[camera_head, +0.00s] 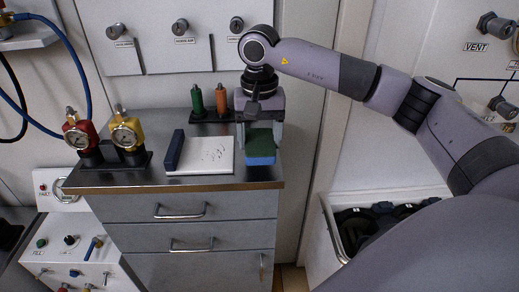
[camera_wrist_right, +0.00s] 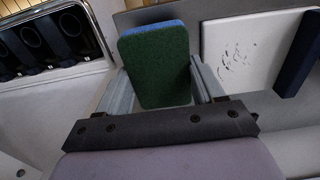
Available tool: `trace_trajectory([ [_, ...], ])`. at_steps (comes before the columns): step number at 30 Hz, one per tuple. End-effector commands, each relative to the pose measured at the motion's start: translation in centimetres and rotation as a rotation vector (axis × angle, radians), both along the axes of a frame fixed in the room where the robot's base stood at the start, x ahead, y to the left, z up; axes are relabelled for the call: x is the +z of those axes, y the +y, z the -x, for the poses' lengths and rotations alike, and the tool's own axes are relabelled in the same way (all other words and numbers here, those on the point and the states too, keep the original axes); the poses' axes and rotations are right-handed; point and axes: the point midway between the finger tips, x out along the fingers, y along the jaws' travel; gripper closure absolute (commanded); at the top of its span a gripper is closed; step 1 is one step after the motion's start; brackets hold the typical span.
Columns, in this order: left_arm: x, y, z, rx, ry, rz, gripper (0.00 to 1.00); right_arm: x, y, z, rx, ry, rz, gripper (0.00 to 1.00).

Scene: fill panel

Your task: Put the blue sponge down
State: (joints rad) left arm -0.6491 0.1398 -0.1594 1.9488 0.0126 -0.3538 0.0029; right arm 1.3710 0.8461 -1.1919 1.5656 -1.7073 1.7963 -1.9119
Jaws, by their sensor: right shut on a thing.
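The blue sponge (camera_head: 260,158) has a dark green scouring face and shows at the right part of the steel counter top (camera_head: 250,181). My right gripper (camera_head: 260,138) is above the counter, pointing down, with its fingers on both sides of the sponge. In the right wrist view the sponge (camera_wrist_right: 157,66) sits between the two fingers (camera_wrist_right: 157,85), green face toward the camera and a blue edge at the top. I cannot tell whether its lower edge touches the counter. My left gripper is not in view.
A white board with dark marks (camera_head: 208,154) and a dark blue bar (camera_head: 175,150) lie left of the sponge. Green and orange bottles (camera_head: 197,101) stand behind. Red and yellow gauges (camera_head: 125,133) stand at the left. An open bin (camera_head: 345,235) is right of the cabinet.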

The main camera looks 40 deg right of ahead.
Motion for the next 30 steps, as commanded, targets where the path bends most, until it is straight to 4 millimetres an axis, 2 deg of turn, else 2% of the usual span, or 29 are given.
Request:
trace_trajectory([
  [8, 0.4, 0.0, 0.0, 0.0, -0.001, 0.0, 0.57, -3.5, 0.0, 0.1, 0.001, 0.004, 0.0, 0.57],
  [14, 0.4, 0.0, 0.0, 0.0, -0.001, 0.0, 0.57, -3.9, 0.0, 0.0, 0.001, 0.002, 0.001, 0.57],
  [15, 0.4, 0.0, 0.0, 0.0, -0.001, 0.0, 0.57, -3.9, 0.0, 0.1, 0.001, 0.002, 0.001, 0.26],
  [17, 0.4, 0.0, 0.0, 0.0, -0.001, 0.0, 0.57, -3.9, 0.0, 0.1, 0.001, 0.002, 0.001, 0.07],
  [25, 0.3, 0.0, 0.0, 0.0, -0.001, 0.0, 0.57, -3.8, 0.0, 0.0, 0.001, 0.001, 0.001, 0.07],
  [28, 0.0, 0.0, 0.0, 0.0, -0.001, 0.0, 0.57, -4.4, 0.0, 0.0, 0.001, 0.001, 0.0, 0.07],
  [30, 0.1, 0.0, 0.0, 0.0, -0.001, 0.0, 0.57, -3.2, 0.0, -0.1, 0.001, -0.003, -0.002, 0.07],
])
